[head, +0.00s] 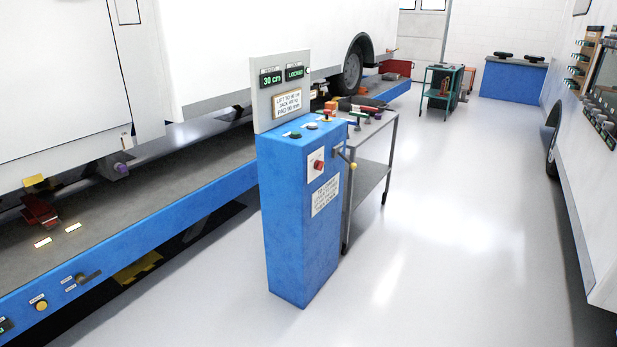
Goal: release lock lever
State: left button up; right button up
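The blue lift console (290,235) stands upright in the middle of the head view. On its right side is a lever (344,157) with a yellow knob (353,166) at its lower end, pointing down to the right. The panel above the console has two green displays; the left one (271,79) reads 30 cm and the right one (294,73) reads LOCKED. A red button (318,165) sits on a white plate on the console's front. Neither of my grippers is in view.
A grey trolley (374,178) with tools stands right behind the console, close to the lever side. The blue-edged lift platform (150,225) runs along the left under a white motorhome (230,45). Another white vehicle (580,170) is at the right. The floor (450,230) between is clear.

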aim_at(353, 165)
jog(key=i+l, duration=0.2)
jog(key=l, duration=0.15)
jog(key=i+l+z, duration=0.1)
jog(key=l, duration=0.25)
jog(key=i+j, duration=0.2)
jog(key=i, duration=0.3)
jog(key=i+j, duration=0.2)
jog(key=i, duration=0.35)
jog(key=i+j+u, duration=0.1)
jog(key=i, duration=0.4)
jog(key=i+j, duration=0.25)
jog(key=i, duration=0.3)
